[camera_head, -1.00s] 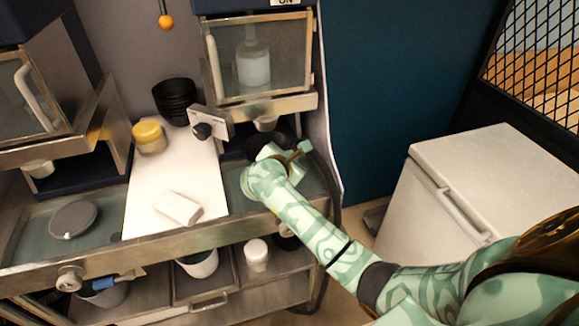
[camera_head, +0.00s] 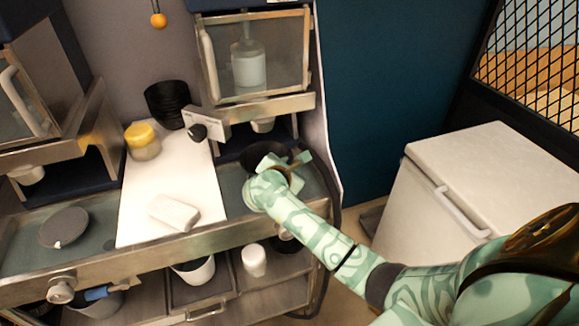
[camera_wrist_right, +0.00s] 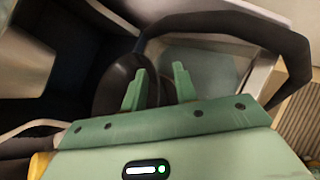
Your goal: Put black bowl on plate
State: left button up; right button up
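A black bowl (camera_head: 262,154) sits under the right-hand dispenser, on the right side of the counter. My right gripper (camera_head: 287,164) is at its right side and hides part of it. In the right wrist view, the fingers (camera_wrist_right: 158,84) are spread apart with the bowl's dark rim (camera_wrist_right: 112,82) by the left finger; part of the rim reaches between them. Whether the fingers touch the bowl cannot be told. A round grey disc, seemingly the plate (camera_head: 64,228), lies on the counter at the left. My left gripper is not in view.
A stack of black bowls (camera_head: 167,101) stands behind the white board (camera_head: 137,210). A yellow-lidded jar (camera_head: 143,141) and a white block (camera_head: 174,212) are on the board. The dispenser (camera_head: 254,113) hangs close above my gripper. A white chest (camera_head: 487,190) stands at right.

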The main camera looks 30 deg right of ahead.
jog(key=shift+r, duration=0.35)
jog(key=v, duration=1.2)
jog(key=shift+f+p, duration=0.15)
jog(key=shift+p, duration=0.2)
